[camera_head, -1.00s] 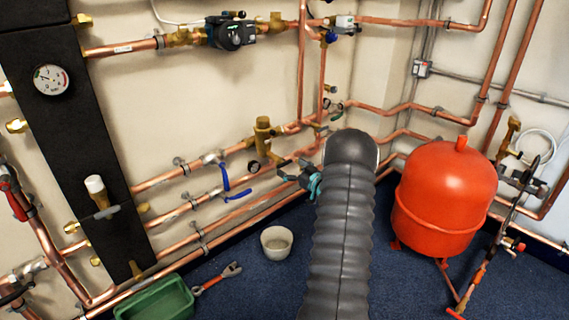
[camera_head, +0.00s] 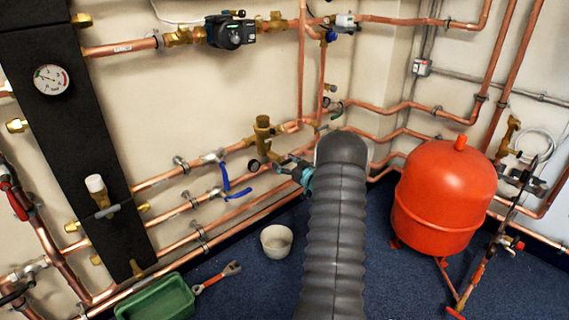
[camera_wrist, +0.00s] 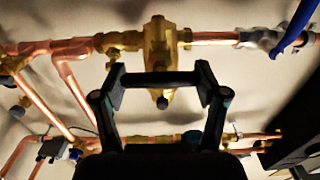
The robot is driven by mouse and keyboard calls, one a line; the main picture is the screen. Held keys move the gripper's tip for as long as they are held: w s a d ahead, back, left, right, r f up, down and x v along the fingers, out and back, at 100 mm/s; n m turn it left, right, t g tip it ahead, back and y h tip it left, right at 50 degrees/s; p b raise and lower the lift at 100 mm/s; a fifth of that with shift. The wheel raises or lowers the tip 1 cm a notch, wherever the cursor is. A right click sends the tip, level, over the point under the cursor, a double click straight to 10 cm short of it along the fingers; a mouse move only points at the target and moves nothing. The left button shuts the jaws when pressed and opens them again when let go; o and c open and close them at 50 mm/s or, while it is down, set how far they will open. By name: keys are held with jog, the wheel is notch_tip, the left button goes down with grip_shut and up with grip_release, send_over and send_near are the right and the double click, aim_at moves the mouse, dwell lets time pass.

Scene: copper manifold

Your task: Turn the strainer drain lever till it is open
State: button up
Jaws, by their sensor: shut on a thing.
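The brass strainer body (camera_head: 262,130) stands on the middle copper pipe against the wall, with a dark round end (camera_head: 254,165) below it. It also shows in the wrist view (camera_wrist: 158,48), upright beyond my fingers. My gripper (camera_head: 280,165) is just below and right of the strainer, side-on to the head camera. In the wrist view, my gripper's two black fingers (camera_wrist: 160,79) bend inward, and a dark bar spans between them in front of the brass body. They are shut on the drain lever, which is mostly hidden; its exact angle cannot be told.
Blue-handled valves (camera_head: 225,178) sit on the pipes left of my gripper. A white bucket (camera_head: 276,241), a green crate (camera_head: 155,300) and a wrench (camera_head: 218,278) are on the floor. A red tank (camera_head: 445,195) stands close right of my arm.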

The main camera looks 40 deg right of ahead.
jog(key=shift+f+n+b, duration=0.15)
jog(key=shift+n+b, duration=0.15)
jog(key=shift+b, duration=0.25)
jog(key=shift+f+n+b, duration=0.1)
jog(key=shift+n+b, duration=0.4)
jog(key=shift+b, duration=0.45)
jog(key=n+b, duration=0.2)
jog(key=b, duration=0.2)
jog(key=shift+f, duration=0.1)
jog(key=n+b, duration=0.5)
jog(key=b, duration=0.1)
jog(key=shift+a, duration=0.15)
jog(key=n, duration=0.1)
jog(key=n+b, duration=0.1)
jog(key=n, duration=0.2)
jog(key=shift+r+n, duration=0.3)
jog(key=n, duration=0.4)
jog(key=shift+n, duration=0.4)
jog(key=o, duration=1.2)
jog(key=shift+w+a, duration=0.1)
jog(key=shift+a, duration=0.05)
jog(key=shift+c, duration=0.2)
jog(key=shift+f, duration=0.1)
